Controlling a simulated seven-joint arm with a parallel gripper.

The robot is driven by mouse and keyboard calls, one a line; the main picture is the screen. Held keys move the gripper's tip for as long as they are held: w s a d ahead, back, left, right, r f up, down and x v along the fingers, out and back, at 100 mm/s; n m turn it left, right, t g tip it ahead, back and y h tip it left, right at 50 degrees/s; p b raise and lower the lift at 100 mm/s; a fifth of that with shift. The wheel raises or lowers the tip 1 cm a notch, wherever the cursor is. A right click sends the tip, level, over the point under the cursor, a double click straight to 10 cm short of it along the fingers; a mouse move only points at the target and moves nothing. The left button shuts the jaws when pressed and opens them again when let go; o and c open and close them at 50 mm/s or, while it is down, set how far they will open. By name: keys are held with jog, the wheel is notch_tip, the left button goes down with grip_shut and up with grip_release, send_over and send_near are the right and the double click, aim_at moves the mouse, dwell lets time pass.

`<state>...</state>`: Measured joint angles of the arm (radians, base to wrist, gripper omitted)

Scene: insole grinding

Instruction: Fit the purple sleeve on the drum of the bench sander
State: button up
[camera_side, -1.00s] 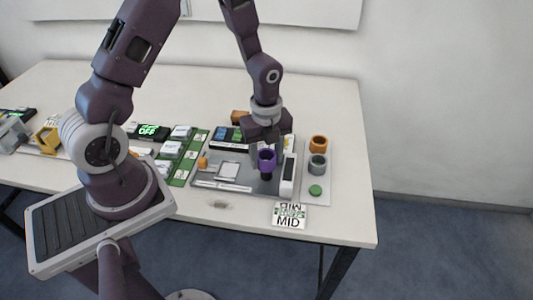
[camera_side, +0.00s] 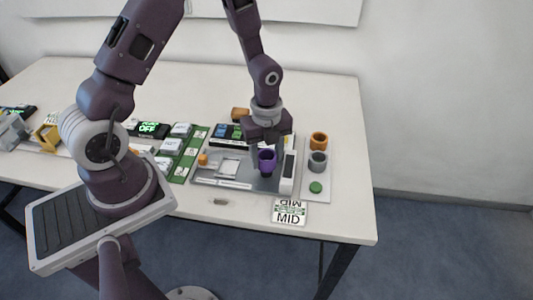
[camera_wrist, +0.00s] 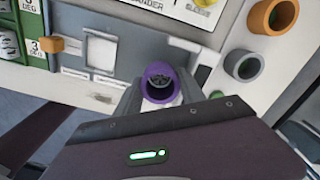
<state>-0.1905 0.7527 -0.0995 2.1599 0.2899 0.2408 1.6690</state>
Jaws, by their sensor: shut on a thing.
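The purple sleeve (camera_side: 267,158) is a short open tube, held upright over the bench sander (camera_side: 236,176). My gripper (camera_side: 266,149) is shut on the sleeve, with a finger on each side. In the wrist view my gripper (camera_wrist: 160,90) grips the purple sleeve (camera_wrist: 148,74), and a dark round top, seemingly the drum (camera_wrist: 160,81), shows inside its bore. In the side view a little of the dark drum (camera_side: 267,174) shows under the sleeve. The sleeve appears to be around the drum's upper part; how deep is hard to tell.
To the right, orange (camera_side: 319,141) and grey (camera_side: 317,162) sleeves stand on a pale tray with a green disc (camera_side: 316,187). A MID card (camera_side: 289,212) lies in front.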

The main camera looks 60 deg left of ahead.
jog(key=shift+f, duration=0.15)
jog(key=shift+f, duration=0.6)
dwell(0.4)
jog(key=shift+f, duration=0.8)
jog(key=o, duration=1.4)
jog(key=shift+w, duration=0.1)
jog(key=shift+c, duration=0.4)
